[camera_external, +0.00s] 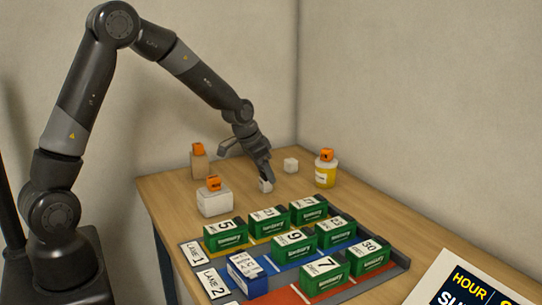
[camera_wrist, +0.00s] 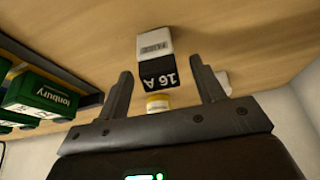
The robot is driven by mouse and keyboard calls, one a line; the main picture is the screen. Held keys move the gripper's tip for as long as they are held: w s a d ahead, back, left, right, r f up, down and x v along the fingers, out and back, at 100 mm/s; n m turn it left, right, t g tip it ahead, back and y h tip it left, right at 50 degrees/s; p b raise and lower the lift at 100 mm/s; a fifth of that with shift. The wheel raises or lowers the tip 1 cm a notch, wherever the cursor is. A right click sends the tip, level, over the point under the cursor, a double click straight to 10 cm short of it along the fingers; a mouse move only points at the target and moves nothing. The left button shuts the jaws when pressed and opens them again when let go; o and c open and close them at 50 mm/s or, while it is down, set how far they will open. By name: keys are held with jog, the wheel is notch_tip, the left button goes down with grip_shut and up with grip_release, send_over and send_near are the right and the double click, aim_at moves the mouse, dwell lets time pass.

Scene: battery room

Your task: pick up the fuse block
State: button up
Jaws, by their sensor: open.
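The fuse block (camera_wrist: 155,42) is a small white block with a black face marked "16 A" in the wrist view. It lies between and slightly beyond the fingertips of my gripper (camera_wrist: 160,68), with a visible gap on both sides. In the external view the small white block (camera_external: 266,186) sits on the wooden table, right at the tips of my gripper (camera_external: 266,176), which partly hides it. My gripper is open and empty, pointing down at the block.
A white cube (camera_external: 290,165) and a yellow tub (camera_external: 325,174) with an orange block on top stand to the right. A white box (camera_external: 214,203) and a tan box (camera_external: 199,167), each topped with orange, stand to the left.

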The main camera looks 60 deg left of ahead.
jog(key=shift+x, duration=1.3)
jog(key=shift+c, duration=0.2)
jog(key=c, duration=1.1)
